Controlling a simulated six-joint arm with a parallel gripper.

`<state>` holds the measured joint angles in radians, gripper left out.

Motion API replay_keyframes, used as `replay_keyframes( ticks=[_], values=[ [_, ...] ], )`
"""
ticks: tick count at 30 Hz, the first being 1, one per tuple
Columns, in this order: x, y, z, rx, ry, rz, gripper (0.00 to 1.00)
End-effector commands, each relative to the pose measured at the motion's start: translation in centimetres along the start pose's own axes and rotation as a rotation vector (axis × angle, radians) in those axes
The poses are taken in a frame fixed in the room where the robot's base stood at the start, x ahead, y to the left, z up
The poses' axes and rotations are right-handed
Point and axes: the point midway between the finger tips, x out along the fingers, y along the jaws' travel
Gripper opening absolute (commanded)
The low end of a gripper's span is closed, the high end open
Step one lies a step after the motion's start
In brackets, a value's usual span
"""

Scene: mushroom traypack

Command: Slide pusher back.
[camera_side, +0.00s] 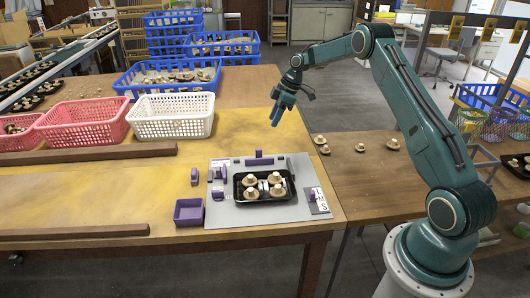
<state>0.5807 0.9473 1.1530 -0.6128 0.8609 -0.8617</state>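A grey board (222,216) lies near the table's front right corner. On it sits a black tray (264,200) holding several pale mushrooms (274,178). Purple blocks stand around the tray: one behind it (258,159), one at its left (218,194), one farther back left (218,172) and one at its right beside a lettered plate (312,195). Which of these is the pusher I cannot tell. My gripper (275,118) hangs in the air above and behind the board, pointing down, apart from all the blocks. Its fingers are too small to tell open from shut.
A purple open box (189,222) and a small purple piece (194,176) stand left of the board. Loose mushrooms (360,147) lie at the right. White (172,126), pink (84,136) and blue baskets (128,84) line the back left. Wooden bars (75,232) cross the left table.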

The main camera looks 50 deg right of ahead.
Motion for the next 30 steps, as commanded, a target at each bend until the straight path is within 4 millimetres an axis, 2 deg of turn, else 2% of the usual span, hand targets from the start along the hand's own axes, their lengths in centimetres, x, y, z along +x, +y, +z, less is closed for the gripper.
replay_keyframes(
  ticks=[5, 11, 30],
  values=[
    [0.2, 0.0, 0.0, 0.001, 0.000, 0.000, 0.36],
    [1.5, 0.0, -0.1, 0.001, 0.001, -0.001, 0.36],
    [10.6, -0.1, 0.0, 0.001, -0.001, -0.001, 0.36]
  ],
)
